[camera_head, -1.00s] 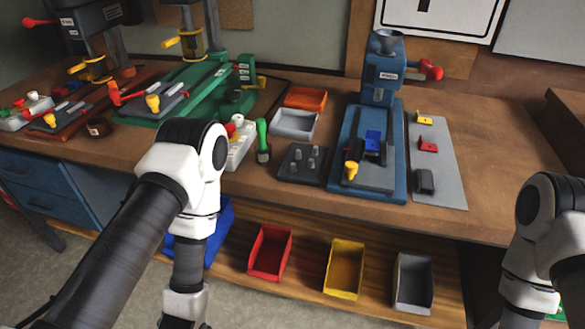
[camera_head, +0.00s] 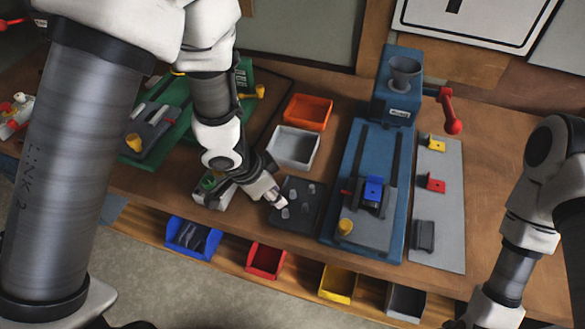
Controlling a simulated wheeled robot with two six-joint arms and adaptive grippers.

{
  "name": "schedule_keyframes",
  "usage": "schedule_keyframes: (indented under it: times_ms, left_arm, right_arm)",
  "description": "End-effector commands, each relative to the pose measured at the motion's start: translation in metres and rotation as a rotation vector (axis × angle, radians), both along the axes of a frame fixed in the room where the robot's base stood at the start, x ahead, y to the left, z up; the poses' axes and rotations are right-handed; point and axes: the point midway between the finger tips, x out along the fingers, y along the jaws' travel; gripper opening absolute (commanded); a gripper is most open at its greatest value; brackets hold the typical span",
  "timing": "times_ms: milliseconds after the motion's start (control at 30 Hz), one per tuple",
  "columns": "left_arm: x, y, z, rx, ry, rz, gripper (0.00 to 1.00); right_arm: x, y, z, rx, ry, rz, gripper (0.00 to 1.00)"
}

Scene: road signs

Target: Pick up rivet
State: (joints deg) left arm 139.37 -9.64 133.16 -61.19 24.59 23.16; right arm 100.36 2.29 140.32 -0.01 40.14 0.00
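Several small grey rivets (camera_head: 305,208) stand on a dark square tray (camera_head: 303,228) in the middle of the bench. My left gripper (camera_head: 278,201) reaches in from the upper left and points down at the left side of this tray. Its tips are close to the leftmost rivets. The fingers are small and seen from the side, so I cannot tell whether they are apart or touching a rivet. My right arm comes in at the right edge; its gripper is out of view.
A blue press (camera_head: 347,169) stands right of the tray, with a grey mat (camera_head: 447,201) beyond it. A grey bin (camera_head: 293,147) and an orange bin (camera_head: 308,112) sit behind the tray. A green machine (camera_head: 172,131) is at left. Coloured bins, including a red one (camera_head: 266,260), line the lower shelf.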

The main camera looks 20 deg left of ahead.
Motion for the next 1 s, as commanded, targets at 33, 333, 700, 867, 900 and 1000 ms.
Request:
schedule_keyframes:
  times_ms: [33, 333, 700, 867, 900, 1000]
  left_arm:
    - [0.001, -0.001, -0.003, 0.005, -0.001, -0.009, 0.30]
    - [0.011, -0.011, -0.046, 0.002, 0.002, -0.008, 0.30]
    - [0.019, -0.018, -0.073, 0.002, -0.001, -0.007, 0.30]
    - [0.019, -0.018, -0.073, 0.002, -0.001, -0.007, 0.04]
    - [0.019, -0.018, -0.073, 0.002, -0.001, -0.007, 0.04]
    - [0.019, -0.018, -0.073, 0.002, -0.001, -0.007, 0.04]
  right_arm:
    - [-0.001, 0.000, -0.001, 0.000, 0.003, 0.000, 0.40]
    - [-0.002, 0.000, -0.008, 0.000, 0.004, 0.000, 0.40]
    - [-0.001, 0.000, -0.008, 0.000, 0.003, 0.000, 0.40]
    - [-0.001, 0.000, -0.008, 0.000, 0.003, 0.000, 0.40]
    - [-0.001, 0.000, -0.008, 0.000, 0.003, 0.000, 0.40]
    - [-0.001, 0.000, -0.008, 0.000, 0.003, 0.000, 0.40]
